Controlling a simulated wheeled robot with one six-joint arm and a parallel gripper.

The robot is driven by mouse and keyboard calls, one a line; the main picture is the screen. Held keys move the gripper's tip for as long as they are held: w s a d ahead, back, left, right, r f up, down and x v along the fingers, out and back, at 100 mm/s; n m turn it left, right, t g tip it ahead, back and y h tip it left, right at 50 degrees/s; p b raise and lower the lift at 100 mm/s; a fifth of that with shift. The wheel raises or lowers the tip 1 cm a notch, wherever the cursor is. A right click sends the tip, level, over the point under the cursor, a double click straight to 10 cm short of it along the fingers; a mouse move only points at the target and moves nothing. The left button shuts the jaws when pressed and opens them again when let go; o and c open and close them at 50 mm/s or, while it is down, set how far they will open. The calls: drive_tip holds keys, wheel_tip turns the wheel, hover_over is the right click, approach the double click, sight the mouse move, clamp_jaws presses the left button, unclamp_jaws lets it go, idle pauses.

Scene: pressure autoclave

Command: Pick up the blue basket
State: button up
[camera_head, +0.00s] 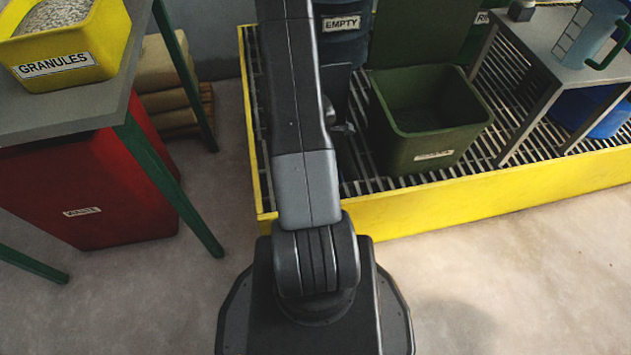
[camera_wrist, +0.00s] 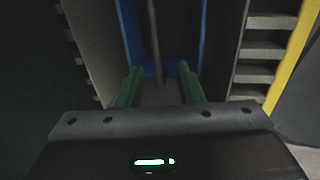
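A blue open-topped thing (camera_wrist: 187,70), likely the blue basket, shows in the wrist view just past my fingertips. Its blue edges run up both sides, and a thin grey-brown bar (camera_wrist: 155,40) crosses its middle lengthwise. My gripper (camera_wrist: 160,75) has two green fingers, spread apart with the bar between them and a gap on each side. I cannot tell how far below the fingertips the bar lies. In the head view, my arm hides the gripper. A dark blue container labelled EMPTY (camera_head: 345,45) stands just right of the arm; whether it is the same thing is unclear.
A yellow-rimmed grated platform (camera_head: 480,200) holds a green bin (camera_head: 425,150) and a grey stand (camera_head: 545,65) with a jug (camera_head: 590,30). Another blue thing (camera_head: 590,110) sits under the stand. A red bin (camera_head: 90,190) is left, below a table with a yellow granules tray (camera_head: 70,70).

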drive_tip(key=f+b, duration=0.1)
drive_tip(key=f, duration=0.2)
drive_tip(key=w+f+b, duration=0.1)
drive_tip(key=f, duration=0.2)
drive_tip(key=w+f+b, duration=0.1)
drive_tip(key=f, duration=0.2)
drive_tip(key=shift+w+a+f, duration=0.2)
drive_tip(key=shift+w+f, duration=0.05)
drive_tip(key=shift+f, duration=0.1)
drive_tip(key=shift+r, duration=0.1)
clamp_jaws()
